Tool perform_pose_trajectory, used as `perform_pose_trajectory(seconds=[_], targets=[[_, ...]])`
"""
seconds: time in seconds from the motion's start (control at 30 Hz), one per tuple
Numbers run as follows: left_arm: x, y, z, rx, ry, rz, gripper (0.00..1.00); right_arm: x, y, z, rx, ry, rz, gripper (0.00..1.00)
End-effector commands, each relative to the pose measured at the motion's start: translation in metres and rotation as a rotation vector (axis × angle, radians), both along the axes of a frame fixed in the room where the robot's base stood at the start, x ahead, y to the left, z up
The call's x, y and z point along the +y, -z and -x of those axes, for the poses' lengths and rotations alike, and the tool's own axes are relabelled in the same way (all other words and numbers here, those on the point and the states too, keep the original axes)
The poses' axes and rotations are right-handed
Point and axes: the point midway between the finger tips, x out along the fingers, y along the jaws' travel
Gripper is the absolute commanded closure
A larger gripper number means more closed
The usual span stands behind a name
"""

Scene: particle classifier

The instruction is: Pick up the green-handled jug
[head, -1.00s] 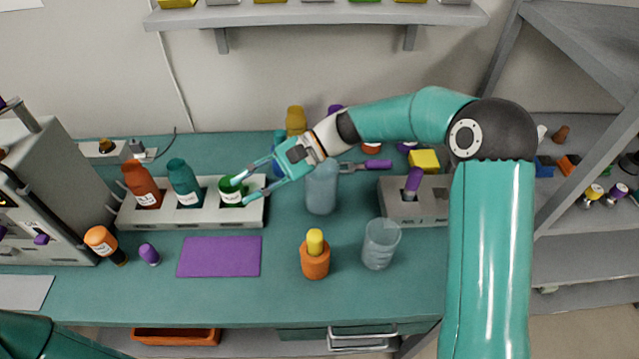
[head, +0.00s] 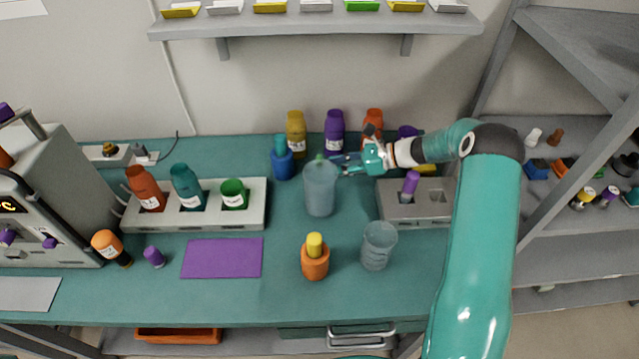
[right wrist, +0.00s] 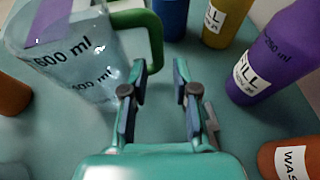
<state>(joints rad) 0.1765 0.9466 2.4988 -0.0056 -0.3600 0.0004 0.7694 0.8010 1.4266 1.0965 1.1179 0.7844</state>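The jug (head: 319,192) is clear, bluish and upright on the bench, near the middle. Its green handle (head: 319,158) shows at its back. In the right wrist view the jug (right wrist: 75,62) stands at upper left with volume markings, and the handle (right wrist: 155,32) is just ahead of the fingertips. My right gripper (head: 343,164) is to the right of the jug's upper part, fingers pointing left towards the handle. In the right wrist view my right gripper (right wrist: 161,75) is open with nothing between its fingers. My left gripper is out of view.
Blue (head: 282,160), yellow (head: 296,137) and purple (head: 334,136) bottles stand close behind the jug. A clear beaker (head: 379,246) and an orange bottle (head: 315,262) stand in front. A grey rack (head: 255,213) is left; a grey block (head: 424,214) is right.

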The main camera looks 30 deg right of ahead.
Motion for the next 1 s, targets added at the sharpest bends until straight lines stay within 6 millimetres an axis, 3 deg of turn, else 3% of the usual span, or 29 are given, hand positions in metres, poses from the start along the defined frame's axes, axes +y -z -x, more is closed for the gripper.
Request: perform_pose_trajectory(seconds=[0.37, 0.67, 0.83, 1.0], targets=[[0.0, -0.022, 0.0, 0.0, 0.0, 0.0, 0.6, 0.035, 0.006, -0.028, -0.001, -0.003, 0.001, 0.71], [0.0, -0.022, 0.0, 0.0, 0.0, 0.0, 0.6, 0.039, 0.011, -0.032, -0.001, 0.001, 0.003, 0.71], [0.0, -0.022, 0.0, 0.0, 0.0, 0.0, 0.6, 0.038, 0.01, -0.032, -0.002, 0.001, 0.003, 0.99], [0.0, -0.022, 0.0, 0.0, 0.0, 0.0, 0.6, 0.038, 0.01, -0.032, -0.002, 0.001, 0.003, 1.0]])
